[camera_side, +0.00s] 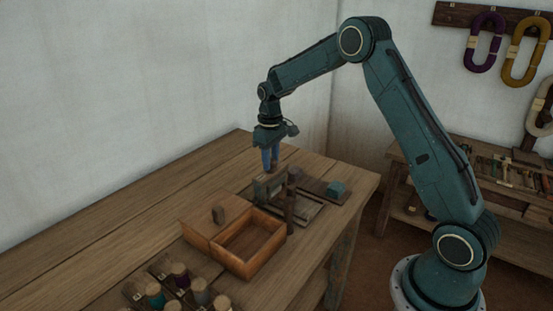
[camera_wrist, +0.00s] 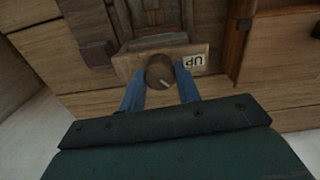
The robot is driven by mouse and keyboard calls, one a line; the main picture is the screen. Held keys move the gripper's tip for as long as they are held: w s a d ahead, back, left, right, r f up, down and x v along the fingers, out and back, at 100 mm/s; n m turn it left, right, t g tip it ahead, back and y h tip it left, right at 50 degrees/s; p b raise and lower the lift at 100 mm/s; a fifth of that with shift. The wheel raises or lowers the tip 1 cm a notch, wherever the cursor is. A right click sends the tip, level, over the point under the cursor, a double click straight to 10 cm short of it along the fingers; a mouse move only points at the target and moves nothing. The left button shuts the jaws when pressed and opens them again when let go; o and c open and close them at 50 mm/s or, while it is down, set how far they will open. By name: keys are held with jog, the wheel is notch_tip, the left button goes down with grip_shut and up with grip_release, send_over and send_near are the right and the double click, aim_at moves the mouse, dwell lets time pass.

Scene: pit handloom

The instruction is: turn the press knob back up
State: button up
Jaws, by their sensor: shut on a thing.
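The press knob (camera_wrist: 160,71) is a round brown knob with a pale line on its top, in the wrist view. The line points down and to the right, away from the "UP" label (camera_wrist: 194,62), which lies to the right of the knob. My gripper (camera_wrist: 160,80) is shut on the knob, with one blue finger on each side of it. In the side view my gripper (camera_side: 270,160) points straight down over the wooden press (camera_side: 268,187). The knob is hidden there by the fingers and the press frame.
A wooden box (camera_side: 282,232) with an open compartment stands in front of the press. Several thread spools (camera_side: 179,270) sit at the near edge. The table's left side is clear.

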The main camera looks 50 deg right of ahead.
jog(key=n, duration=0.5)
jog(key=shift+w+n, duration=0.1)
jog(key=shift+n, duration=0.2)
jog(key=shift+r+n, duration=0.1)
jog(key=shift+n, duration=2.1)
jog(key=o, duration=1)
notch_tip(320, 180, up, 14)
jog(key=shift+f, duration=0.1)
